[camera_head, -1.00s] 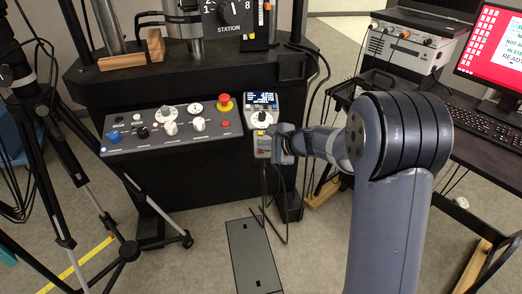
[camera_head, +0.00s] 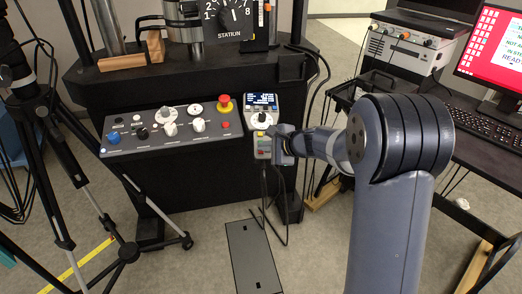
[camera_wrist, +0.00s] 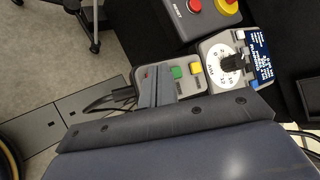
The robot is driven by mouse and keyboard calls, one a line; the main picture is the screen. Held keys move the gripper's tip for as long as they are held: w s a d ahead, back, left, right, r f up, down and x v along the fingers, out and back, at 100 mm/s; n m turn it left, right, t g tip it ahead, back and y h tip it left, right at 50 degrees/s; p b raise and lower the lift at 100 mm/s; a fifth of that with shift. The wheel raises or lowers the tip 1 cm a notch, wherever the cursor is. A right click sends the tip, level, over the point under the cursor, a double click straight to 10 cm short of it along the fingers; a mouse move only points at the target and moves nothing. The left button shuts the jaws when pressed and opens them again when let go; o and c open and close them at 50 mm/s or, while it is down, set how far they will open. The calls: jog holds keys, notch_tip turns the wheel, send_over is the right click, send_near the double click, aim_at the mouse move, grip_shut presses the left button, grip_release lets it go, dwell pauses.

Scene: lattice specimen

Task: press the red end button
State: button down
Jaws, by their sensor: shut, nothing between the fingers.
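A small grey button box (camera_head: 262,147) hangs below the dial unit on the front of the dark machine. It has a yellow button (camera_wrist: 195,68), a green button (camera_wrist: 177,72) and a small red button (camera_head: 261,153) at its lower end. My gripper (camera_head: 279,144) is beside the box on its right in the head view. In the wrist view the shut, empty fingers (camera_wrist: 150,84) lie over the left end of the box, next to the green button, and largely hide the red one. I cannot tell whether the fingertips touch it.
A grey control panel (camera_head: 171,129) left of the box carries a red mushroom button on yellow (camera_head: 224,102) and a smaller red button (camera_head: 225,124). The dial unit (camera_head: 262,106) is just above. A tripod (camera_head: 61,150) stands left; a desk with keyboard (camera_head: 487,128) is right.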

jog(key=shift+s+r, duration=0.1)
jog(key=shift+r, duration=0.4)
jog(key=r+p, duration=0.1)
jog(key=r, duration=0.1)
jog(key=s+r+p, duration=0.1)
jog(key=r+p, duration=0.1)
jog(key=shift+s+d+r, duration=0.15)
jog(key=shift+d+r, duration=0.05)
jog(key=shift+r, duration=0.2)
dwell(0.4)
